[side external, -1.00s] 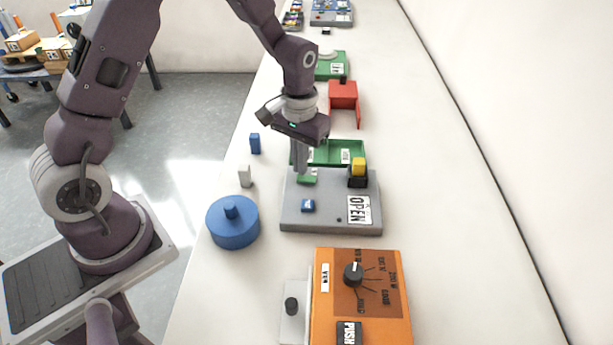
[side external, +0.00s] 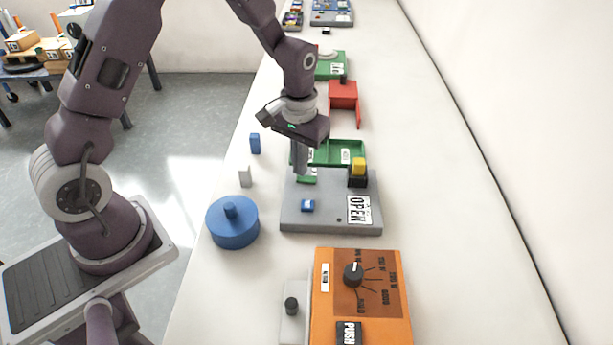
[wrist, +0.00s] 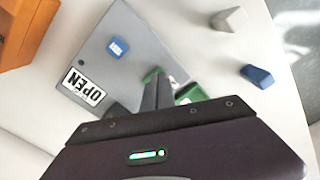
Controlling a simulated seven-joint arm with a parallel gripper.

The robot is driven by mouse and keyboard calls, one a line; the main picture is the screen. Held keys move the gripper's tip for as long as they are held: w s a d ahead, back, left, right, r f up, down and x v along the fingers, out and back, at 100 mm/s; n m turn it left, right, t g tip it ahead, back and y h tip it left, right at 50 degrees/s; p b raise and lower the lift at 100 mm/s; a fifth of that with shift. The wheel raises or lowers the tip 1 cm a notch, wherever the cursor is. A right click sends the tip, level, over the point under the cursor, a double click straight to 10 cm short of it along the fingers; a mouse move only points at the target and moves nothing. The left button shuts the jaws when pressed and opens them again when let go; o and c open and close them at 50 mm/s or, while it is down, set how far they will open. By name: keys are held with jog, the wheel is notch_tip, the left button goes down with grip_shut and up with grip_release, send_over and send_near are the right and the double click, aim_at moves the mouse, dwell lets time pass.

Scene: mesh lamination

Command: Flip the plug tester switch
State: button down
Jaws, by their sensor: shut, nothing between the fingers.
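The likely plug tester is a flat grey board (side external: 327,190) with an OPEN label (side external: 359,210); no label names it. It carries a small blue square piece (side external: 307,205), a green piece (side external: 307,180) at its far left, and a yellow block (side external: 359,166) on a black base. I cannot tell for sure which part is the switch. My gripper (side external: 299,172) points down over the board's far left, shut and empty, with its fingertips beside the green piece. In the wrist view the fingers (wrist: 157,82) overlap the green piece (wrist: 152,74); contact cannot be told.
An orange box (side external: 385,300) with a dial stands at the near side. A blue round lidded thing (side external: 233,225) and small white (side external: 245,176) and blue (side external: 255,144) blocks lie left. A green tray (side external: 350,145) and red bracket (side external: 344,95) lie beyond. The table's right side is clear.

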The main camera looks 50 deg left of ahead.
jog(key=shift+f, duration=0.75)
jog(key=shift+r, duration=3.55)
